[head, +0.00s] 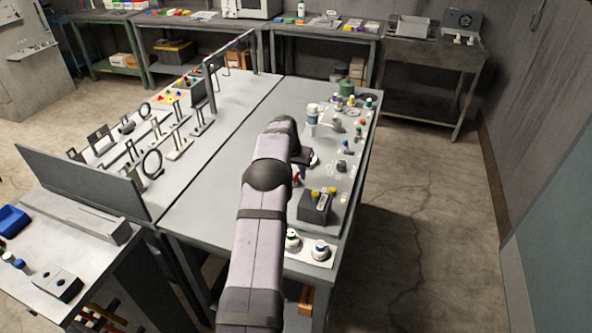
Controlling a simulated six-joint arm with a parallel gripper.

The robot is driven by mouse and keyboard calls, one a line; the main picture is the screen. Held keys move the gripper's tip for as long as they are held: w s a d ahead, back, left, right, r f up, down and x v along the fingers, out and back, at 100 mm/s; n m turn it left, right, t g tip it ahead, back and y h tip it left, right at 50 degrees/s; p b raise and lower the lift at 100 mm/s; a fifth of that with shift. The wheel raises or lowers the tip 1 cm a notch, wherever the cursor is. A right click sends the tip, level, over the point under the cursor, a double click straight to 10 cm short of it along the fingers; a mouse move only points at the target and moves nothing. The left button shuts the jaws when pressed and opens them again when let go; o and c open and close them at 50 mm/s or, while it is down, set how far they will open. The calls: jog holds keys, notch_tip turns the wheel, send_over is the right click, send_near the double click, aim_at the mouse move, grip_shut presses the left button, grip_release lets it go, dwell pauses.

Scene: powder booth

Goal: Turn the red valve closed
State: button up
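A small red part (300,174), possibly the red valve, shows just right of my arm's elbow on the grey bench. My arm hides most of it, and its handle position cannot be made out. My gripper (304,158) is a dark shape at the end of my arm, over the right part of the bench, just beyond the red part. Whether it touches anything, and whether its fingers are open or shut, is too small to tell.
A dark box with yellow knobs (316,206) stands near the arm's right side. White-based bottles (320,250) stand at the near edge. Jars (346,88) and small fittings line the bench's right side. Optical mounts (152,162) fill the left part; the middle strip (215,145) is clear.

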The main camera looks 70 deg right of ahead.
grip_shut()
jog(key=shift+f+n, duration=0.1)
jog(key=shift+n, duration=0.2)
jog(key=n, duration=0.1)
jog(key=n+t+b, duration=0.1)
jog(key=n, duration=0.1)
jog(key=n+t, duration=0.1)
jog(key=n, duration=0.1)
jog(key=shift+s+d+b, duration=0.1)
jog(key=shift+s+b, duration=0.15)
jog(key=shift+b, duration=0.05)
jog(key=n+t+y, duration=0.1)
jog(key=n, duration=0.1)
jog(key=shift+n+p, duration=0.9)
jog(key=shift+n, duration=0.2)
jog(key=shift+n+t+y, duration=0.3)
jog(key=shift+n+y, duration=0.1)
